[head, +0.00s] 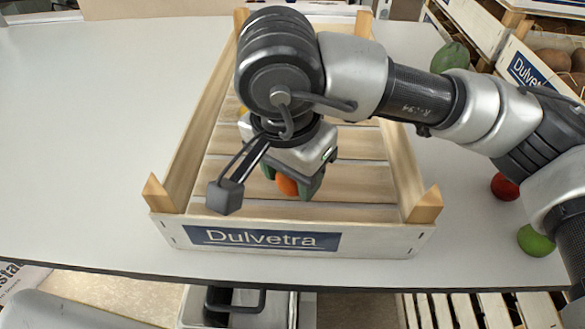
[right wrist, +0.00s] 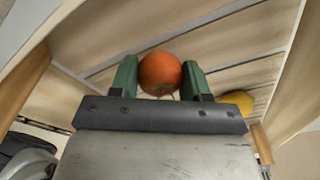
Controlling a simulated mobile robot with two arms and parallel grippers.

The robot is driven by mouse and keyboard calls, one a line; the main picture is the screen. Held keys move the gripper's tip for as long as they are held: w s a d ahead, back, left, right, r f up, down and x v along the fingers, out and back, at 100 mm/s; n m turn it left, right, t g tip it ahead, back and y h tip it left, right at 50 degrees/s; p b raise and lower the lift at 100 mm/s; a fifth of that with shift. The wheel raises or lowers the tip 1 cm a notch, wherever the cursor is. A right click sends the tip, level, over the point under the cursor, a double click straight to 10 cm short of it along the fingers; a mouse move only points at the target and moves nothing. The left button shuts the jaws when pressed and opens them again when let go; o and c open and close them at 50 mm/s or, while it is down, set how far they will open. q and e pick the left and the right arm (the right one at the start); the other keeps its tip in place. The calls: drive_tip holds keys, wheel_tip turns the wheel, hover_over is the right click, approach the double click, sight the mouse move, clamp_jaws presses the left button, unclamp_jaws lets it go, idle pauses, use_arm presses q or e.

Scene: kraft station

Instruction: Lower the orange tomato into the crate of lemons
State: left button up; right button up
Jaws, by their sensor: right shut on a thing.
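The orange tomato (head: 287,185) is between the green fingers of my right gripper (head: 293,186), over the near half of the wooden crate (head: 270,237) labelled Dulvetra. In the right wrist view the tomato (right wrist: 160,73) sits between the two fingertips of the right gripper (right wrist: 160,80), with slats behind it. I cannot tell whether it touches the crate floor. A yellow lemon (right wrist: 238,102) lies in the crate in the right wrist view; in the head view only a sliver of yellow (head: 242,112) shows beside my arm. My arm hides part of the crate. My left gripper is not in view.
A green fruit (head: 450,57), a red one (head: 505,187) and a lime-green one (head: 536,241) lie on the table right of the crate. More crates (head: 525,68) stand at the far right. The table (head: 90,130) left of the crate is clear.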

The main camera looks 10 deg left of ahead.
drive_tip(key=shift+f+b, duration=0.45)
idle(0.4)
drive_tip(key=o, duration=1)
drive_tip(key=shift+c, duration=0.2)
drive_tip(key=shift+r, duration=0.1)
